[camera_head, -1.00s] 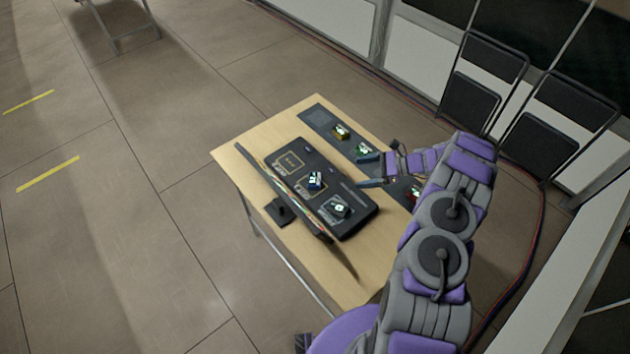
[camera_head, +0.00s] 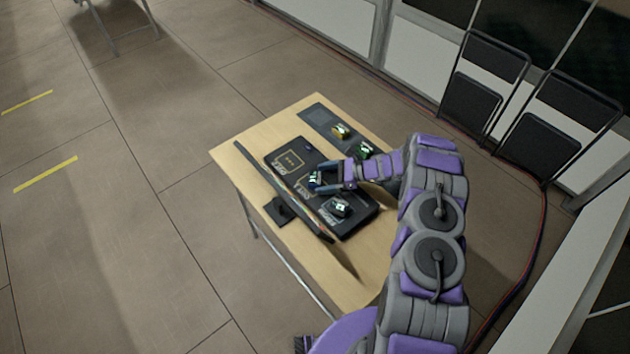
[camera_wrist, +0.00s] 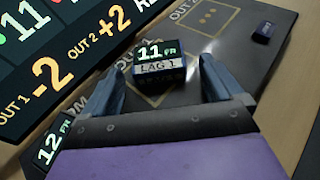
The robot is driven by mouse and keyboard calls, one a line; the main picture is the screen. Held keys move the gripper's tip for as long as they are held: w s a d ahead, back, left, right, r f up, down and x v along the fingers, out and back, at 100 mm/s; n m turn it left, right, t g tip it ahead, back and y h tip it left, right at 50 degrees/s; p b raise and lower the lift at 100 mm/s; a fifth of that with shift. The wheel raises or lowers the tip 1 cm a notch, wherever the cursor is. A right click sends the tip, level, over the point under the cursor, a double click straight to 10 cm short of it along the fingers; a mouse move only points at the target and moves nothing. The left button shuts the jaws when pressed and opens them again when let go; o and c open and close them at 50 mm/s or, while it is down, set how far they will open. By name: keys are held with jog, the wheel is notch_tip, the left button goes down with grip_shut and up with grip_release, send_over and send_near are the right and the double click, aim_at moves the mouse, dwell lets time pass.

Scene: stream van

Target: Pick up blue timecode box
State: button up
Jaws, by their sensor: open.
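The blue timecode box (camera_wrist: 160,68) shows "11 FR" on its screen and "LAG 1" on its label in the wrist view. It sits on the black panel (camera_wrist: 193,86) inside a printed outline. My gripper (camera_wrist: 158,78) is open, with one finger on each side of the box and small gaps visible. In the head view my gripper (camera_head: 322,182) is over the middle of the panel, and the blue box (camera_head: 315,178) is partly hidden by it.
Another box (camera_head: 340,207) reading "12 FR" (camera_wrist: 50,142) stands nearby on the panel. Yellow (camera_head: 341,131) and green (camera_head: 365,150) boxes sit on a grey strip. A display screen (camera_wrist: 60,50) stands along the panel's edge. The wooden table (camera_head: 237,148) has bare margins.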

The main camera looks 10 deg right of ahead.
jog(key=shift+w+a+f, duration=0.1)
jog(key=shift+a+f, duration=0.05)
jog(key=shift+a, duration=0.35)
jog(key=c, duration=1.3)
jog(key=shift+r, duration=0.2)
